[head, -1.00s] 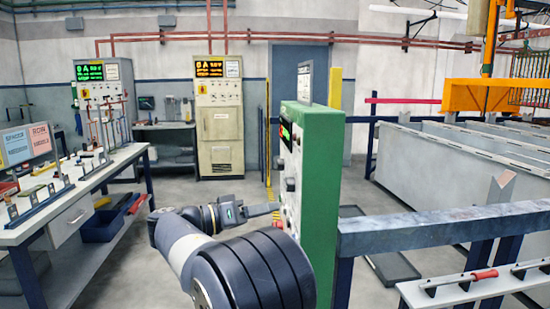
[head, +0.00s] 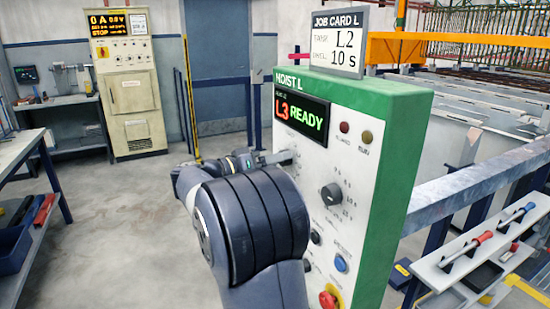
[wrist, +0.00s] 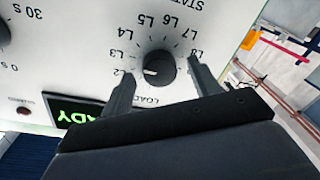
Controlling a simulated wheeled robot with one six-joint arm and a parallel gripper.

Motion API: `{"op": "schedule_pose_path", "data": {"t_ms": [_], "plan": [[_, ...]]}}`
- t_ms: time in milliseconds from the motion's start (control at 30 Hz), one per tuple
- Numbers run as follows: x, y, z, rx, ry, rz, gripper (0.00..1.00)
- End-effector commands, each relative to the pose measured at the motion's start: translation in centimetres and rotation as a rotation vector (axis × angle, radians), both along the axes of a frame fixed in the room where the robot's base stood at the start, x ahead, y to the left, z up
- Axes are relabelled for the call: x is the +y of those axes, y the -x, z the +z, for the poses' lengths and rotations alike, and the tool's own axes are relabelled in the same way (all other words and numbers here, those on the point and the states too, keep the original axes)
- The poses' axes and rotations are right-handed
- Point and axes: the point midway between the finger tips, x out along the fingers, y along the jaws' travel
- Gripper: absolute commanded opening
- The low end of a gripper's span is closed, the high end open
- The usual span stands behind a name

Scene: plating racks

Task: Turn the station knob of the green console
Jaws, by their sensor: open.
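The green console (head: 400,140) stands right of my arm, its white face towards me. Its display (head: 301,119) reads "L3 READY". The job card (head: 338,42) on top shows L2 and 10 s. In the wrist view the black station knob (wrist: 160,69) sits in a ring of labels from LOAD to L8. Its white mark points left, to the L2–L3 side; I cannot tell exactly which. My gripper (wrist: 160,66) is open, one finger on each side of the knob, with gaps visible. In the head view my gripper (head: 284,157) is at the face below the display and hides the knob.
Lower on the face are a timer dial (head: 331,194), a blue button (head: 341,263) and a red button (head: 328,299). A grey rail (head: 470,182) and a tool shelf (head: 475,255) stand to the right.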

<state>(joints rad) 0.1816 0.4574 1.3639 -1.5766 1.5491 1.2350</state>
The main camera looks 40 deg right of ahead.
Motion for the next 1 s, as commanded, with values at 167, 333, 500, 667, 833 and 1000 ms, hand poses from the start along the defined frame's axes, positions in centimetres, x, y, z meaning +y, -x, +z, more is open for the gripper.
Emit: {"op": "schedule_pose_path", "data": {"t_ms": [167,333,500,667,833,1000], "plan": [[-0.5,0.07,-0.06,0.001,-0.001,0.001,0.58],[-0.47,0.06,-0.06,0.001,-0.001,0.001,0.58],[-0.45,0.05,-0.05,0.001,-0.001,0.001,0.45],[-0.44,0.05,-0.04,0.001,-0.001,0.001,0.31],[-0.44,0.05,-0.04,0.001,-0.001,0.001,0.18],[-0.43,0.05,-0.04,0.004,-0.001,0.001,0.14]]}}
